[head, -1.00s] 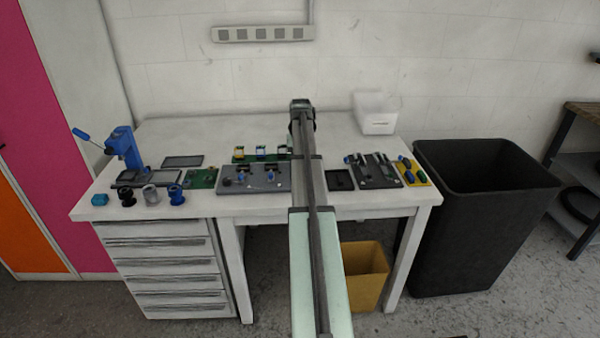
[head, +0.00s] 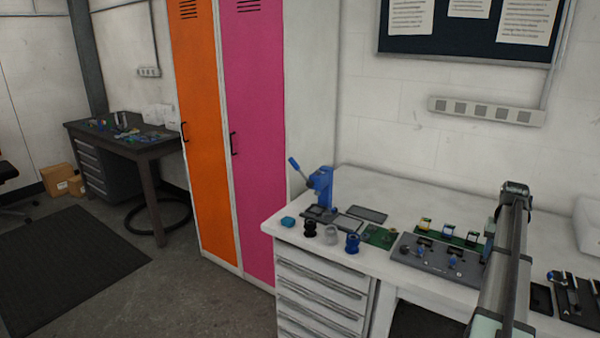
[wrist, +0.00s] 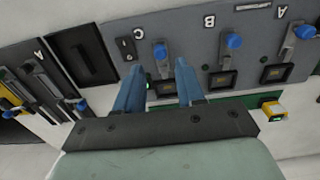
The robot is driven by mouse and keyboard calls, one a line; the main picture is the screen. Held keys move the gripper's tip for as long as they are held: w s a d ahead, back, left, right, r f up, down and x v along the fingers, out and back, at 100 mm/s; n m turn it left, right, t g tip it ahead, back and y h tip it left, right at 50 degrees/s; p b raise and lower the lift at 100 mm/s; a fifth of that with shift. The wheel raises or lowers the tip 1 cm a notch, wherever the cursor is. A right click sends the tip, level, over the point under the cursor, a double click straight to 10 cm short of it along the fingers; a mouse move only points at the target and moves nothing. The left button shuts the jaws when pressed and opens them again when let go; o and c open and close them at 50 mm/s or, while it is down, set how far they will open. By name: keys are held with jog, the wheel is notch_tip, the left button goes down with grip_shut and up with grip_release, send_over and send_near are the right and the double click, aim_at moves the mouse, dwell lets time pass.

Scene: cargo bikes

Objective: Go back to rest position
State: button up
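My gripper (wrist: 160,66) shows in the wrist view with two blue fingers apart and nothing seen between them. It is over a grey fixture panel (wrist: 203,50) marked A, B and C, with blue-knobbed levers, near the C end. I cannot tell the gap to the panel. In the head view my arm reaches over the right part of the white workbench (head: 400,190); my fingertips do not show there. The same grey fixture (head: 418,262) lies on the bench left of my arm.
A blue lever press (head: 322,185), several spools (head: 352,243) and a green board (head: 379,236) stand left of the fixture. A dark tool holder (head: 580,300) lies right of my arm. Orange (head: 205,130) and pink lockers (head: 252,130) stand beyond the bench's left end. Open floor lies left.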

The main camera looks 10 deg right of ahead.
jog(key=s+a+f+n+g, duration=0.1)
jog(key=s+a+f+n, duration=0.15)
jog(key=a, duration=0.35)
jog(key=s+a+f+n+g, duration=0.1)
jog(key=s+a, duration=0.3)
jog(key=a, duration=0.2)
jog(key=s+a+f+n+g, duration=0.1)
jog(key=s+a+f+n, duration=0.1)
jog(key=a+f, duration=1.25)
jog(key=s+a+f+n+g, duration=0.1)
jog(key=a+f, duration=1.1)
jog(key=f, duration=0.5)
jog(key=s+a+f+g, duration=0.1)
jog(key=s+a+f, duration=0.4)
jog(key=s, duration=0.3)
jog(key=s+a+f+n+g, duration=0.1)
jog(key=s+a+f, duration=0.5)
jog(key=s+a, duration=0.1)
jog(key=s+a+f+n, duration=0.1)
jog(key=s+a+f, duration=0.4)
jog(key=s, duration=0.4)
jog(key=shift+s+a+f+g, duration=0.25)
jog(key=shift+s+a+g, duration=0.15)
jog(key=shift+a, duration=0.3)
